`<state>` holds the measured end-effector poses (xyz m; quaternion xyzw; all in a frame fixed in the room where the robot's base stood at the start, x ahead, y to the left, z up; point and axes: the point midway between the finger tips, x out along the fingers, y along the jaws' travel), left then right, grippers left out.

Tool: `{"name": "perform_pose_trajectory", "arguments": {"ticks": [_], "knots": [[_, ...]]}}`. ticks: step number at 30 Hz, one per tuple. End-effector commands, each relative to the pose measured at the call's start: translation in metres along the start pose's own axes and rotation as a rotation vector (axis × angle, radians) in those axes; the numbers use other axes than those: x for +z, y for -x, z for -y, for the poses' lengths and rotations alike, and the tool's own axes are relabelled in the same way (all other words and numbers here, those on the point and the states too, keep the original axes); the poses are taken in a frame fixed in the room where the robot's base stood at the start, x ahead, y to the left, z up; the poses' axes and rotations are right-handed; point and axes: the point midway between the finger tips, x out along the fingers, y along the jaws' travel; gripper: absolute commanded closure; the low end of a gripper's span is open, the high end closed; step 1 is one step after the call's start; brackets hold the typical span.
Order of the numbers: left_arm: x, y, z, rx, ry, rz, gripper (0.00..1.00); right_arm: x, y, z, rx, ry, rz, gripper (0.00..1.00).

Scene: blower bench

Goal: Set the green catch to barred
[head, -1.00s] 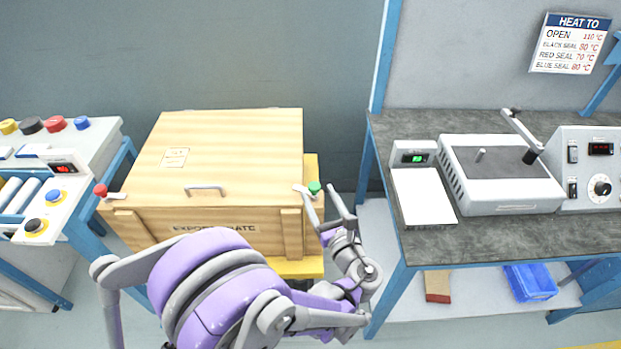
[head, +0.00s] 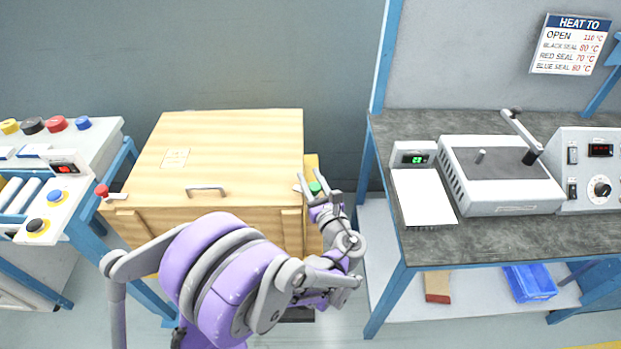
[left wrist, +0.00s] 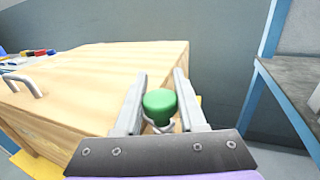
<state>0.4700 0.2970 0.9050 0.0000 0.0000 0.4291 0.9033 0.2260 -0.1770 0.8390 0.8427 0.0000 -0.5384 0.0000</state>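The green catch (head: 315,187) is a green knob at the right front corner of the wooden export crate (head: 222,140). In the left wrist view the green knob (left wrist: 160,104) stands between the two fingers of my left gripper (left wrist: 158,95), with gaps on both sides. My left gripper (head: 319,186) is open around the knob in the head view. The catch's lever is mostly hidden by the fingers. A red catch (head: 103,191) sits at the crate's left front corner, its lever reaching to the right. My right gripper is not in view.
A metal handle (head: 207,189) is on the crate's lid. A grey-topped bench (head: 500,235) with a hot plate and scale stands to the right. A roller bench with buttons (head: 75,150) stands to the left. A gap of free floor separates crate and right bench.

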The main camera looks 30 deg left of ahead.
Motion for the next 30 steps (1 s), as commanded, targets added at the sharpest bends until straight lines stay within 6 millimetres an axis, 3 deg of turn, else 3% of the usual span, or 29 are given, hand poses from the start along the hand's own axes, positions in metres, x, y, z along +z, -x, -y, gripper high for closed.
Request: {"name": "perform_pose_trajectory", "arguments": {"ticks": [1, 5, 13, 24, 30], "knots": [[0.0, 0.0, 0.0, 0.0, 0.0, 0.0, 0.77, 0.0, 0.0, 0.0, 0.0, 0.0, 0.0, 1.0], [0.0, 0.0, 0.0, 0.0, 0.0, 0.0, 1.0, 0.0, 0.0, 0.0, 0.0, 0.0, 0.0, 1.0], [-0.001, 0.0, 0.0, 0.041, 0.0, 0.0, 1.0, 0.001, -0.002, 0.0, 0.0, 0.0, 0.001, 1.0], [-0.001, 0.002, -0.011, 0.392, 0.0, 0.001, 1.0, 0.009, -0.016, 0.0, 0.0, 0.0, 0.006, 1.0], [0.0, 0.003, -0.013, 0.464, 0.0, 0.0, 1.0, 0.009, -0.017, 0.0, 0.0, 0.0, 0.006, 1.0]]}}
